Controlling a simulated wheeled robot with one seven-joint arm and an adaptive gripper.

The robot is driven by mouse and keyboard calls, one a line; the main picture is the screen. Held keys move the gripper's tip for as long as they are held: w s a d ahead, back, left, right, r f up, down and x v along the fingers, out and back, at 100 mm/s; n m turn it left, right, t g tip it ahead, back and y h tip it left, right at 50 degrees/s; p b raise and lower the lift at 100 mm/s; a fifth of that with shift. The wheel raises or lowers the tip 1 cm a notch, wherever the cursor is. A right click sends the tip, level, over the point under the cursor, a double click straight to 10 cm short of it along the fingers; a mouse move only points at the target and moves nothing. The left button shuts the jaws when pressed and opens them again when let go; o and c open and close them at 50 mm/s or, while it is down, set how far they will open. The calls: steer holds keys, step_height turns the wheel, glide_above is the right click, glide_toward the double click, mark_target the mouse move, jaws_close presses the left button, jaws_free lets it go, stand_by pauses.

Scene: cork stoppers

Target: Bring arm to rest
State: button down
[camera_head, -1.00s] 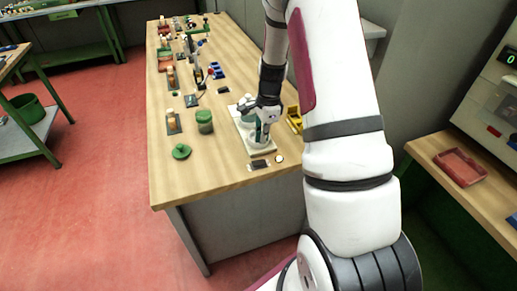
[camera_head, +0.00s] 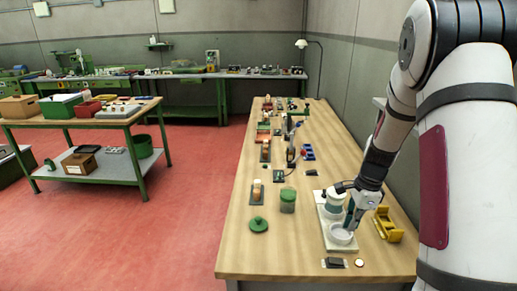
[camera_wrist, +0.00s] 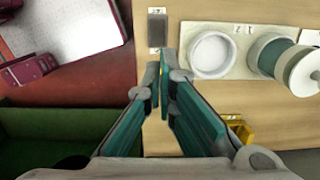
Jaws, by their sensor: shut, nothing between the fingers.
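My gripper (camera_head: 354,216) is shut and empty, above the right side of a white tray (camera_head: 322,226) on the long wooden bench. In the wrist view its teal fingers (camera_wrist: 163,72) meet at the tips, with bare bench beyond them. The tray holds a shallow round white dish (camera_head: 341,235) at its near end and a white-and-green container (camera_head: 334,204) behind it. The dish (camera_wrist: 211,54) also shows in the wrist view, right of the fingertips. My arm comes in from the right in the head view.
A yellow holder (camera_head: 387,226) stands close right of my gripper. A green-lidded jar (camera_head: 288,201) and a green lid (camera_head: 259,225) are left of the tray. A dark pad (camera_head: 335,263) lies in front. A wall stands right of the bench.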

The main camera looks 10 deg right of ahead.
steer(key=s+a+r+n+t, duration=0.1)
steer(key=s+a+r+n, duration=0.1)
steer(key=a+r+n, duration=0.3)
steer(key=s+a+r+n+t, duration=0.15)
steer(key=a+r, duration=0.25)
steer(key=r, duration=0.4)
steer(key=s+a+r+n, duration=0.3)
steer(key=a+r+n, duration=0.1)
steer(key=r, duration=0.2)
steer(key=s+a+r+n+t, duration=0.1)
steer(key=s+a+r+n, duration=0.1)
steer(key=s, duration=0.3)
steer(key=s+a+r+n, duration=0.2)
steer(key=s+a+n, duration=0.1)
steer(key=s+n, duration=0.1)
steer(key=s+a+r+n+t+h, duration=0.1)
steer(key=s+a+r+n, duration=0.1)
steer(key=s+n, duration=0.2)
steer(key=shift+s+a+r+n+t, duration=0.2)
steer(key=shift+s+n+t, duration=0.15)
steer(key=shift+s, duration=0.45)
